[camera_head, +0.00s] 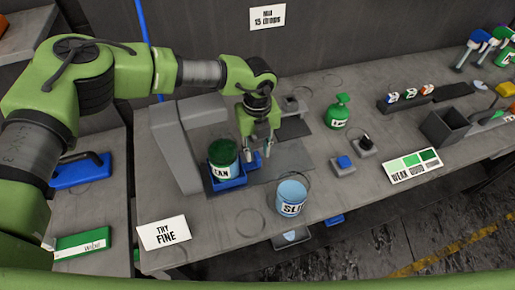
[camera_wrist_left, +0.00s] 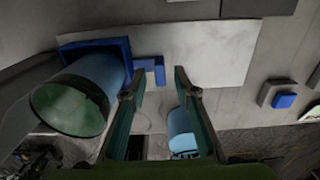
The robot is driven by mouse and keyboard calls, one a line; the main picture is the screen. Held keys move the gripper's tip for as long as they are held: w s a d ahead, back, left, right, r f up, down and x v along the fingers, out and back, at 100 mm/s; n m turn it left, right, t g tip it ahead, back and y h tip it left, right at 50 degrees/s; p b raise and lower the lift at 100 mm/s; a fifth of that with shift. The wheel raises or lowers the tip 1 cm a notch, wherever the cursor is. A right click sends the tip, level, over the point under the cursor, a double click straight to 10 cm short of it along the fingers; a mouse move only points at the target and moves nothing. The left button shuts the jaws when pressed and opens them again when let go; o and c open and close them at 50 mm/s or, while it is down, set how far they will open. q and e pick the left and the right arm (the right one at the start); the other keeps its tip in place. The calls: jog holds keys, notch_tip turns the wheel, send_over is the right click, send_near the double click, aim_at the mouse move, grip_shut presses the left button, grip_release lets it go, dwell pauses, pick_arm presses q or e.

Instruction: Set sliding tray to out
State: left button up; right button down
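The blue sliding tray (camera_head: 229,184) sits at the grey machine in the head view, holding a can with a dark green top and white label (camera_head: 223,158). A small blue handle (camera_head: 252,161) sticks out from its right side. In the left wrist view the tray (camera_wrist_left: 122,46) is at upper left, its handle (camera_wrist_left: 149,67) just past the fingertips. My left gripper (camera_head: 258,149) points down at the handle; its two green fingers (camera_wrist_left: 159,76) are apart with nothing visibly gripped. Whether they touch the handle is unclear. My right gripper is not in view.
A light blue bucket (camera_head: 291,198) stands near the front edge, right of the tray. The grey machine (camera_head: 205,118) rises behind and left of the tray. A blue button (camera_head: 344,162), a black knob (camera_head: 366,143) and a green spray bottle (camera_head: 338,113) are farther right.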

pick_arm(q)
jog(key=shift+f, duration=0.7)
